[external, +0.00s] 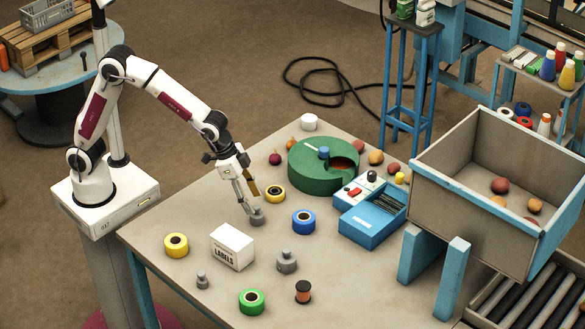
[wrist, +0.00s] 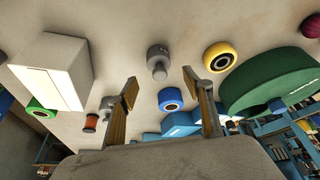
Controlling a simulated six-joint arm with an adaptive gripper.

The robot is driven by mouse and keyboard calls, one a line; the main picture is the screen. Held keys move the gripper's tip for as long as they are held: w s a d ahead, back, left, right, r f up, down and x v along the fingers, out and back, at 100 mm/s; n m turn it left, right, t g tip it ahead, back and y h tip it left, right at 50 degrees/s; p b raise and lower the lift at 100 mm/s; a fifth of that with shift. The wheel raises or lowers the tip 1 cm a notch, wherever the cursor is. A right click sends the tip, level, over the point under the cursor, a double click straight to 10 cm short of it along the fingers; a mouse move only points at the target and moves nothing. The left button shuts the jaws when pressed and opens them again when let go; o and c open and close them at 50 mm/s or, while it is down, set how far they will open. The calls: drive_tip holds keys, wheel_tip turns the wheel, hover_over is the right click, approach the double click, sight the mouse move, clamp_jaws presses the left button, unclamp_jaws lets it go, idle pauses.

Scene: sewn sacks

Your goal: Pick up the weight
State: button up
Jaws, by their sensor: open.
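Three grey knobbed weights stand on the table, and the task does not say which one it means. One weight (external: 257,217) is right below my gripper (external: 248,205) in the external view. In the wrist view this weight (wrist: 158,60) shows between and beyond the fingertips. My gripper (wrist: 160,87) is open and empty, its fingers pointing down to the table. I cannot tell whether a fingertip touches the weight. A larger weight (external: 287,262) stands nearer the front, and a small one (external: 202,281) stands left of it.
A yellow roll (external: 275,194) and a blue roll (external: 304,222) lie close to the right of my gripper. A white labels box (external: 232,247) stands in front. A green round container (external: 316,172), a blue device (external: 371,216) and a large bin (external: 478,195) stand to the right.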

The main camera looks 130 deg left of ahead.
sight(254, 206)
drive_tip(key=shift+x, duration=1.8)
drive_tip(key=shift+w+f, duration=0.1)
drive_tip(key=shift+f, duration=0.75)
drive_tip(key=shift+r, duration=0.1)
clamp_jaws()
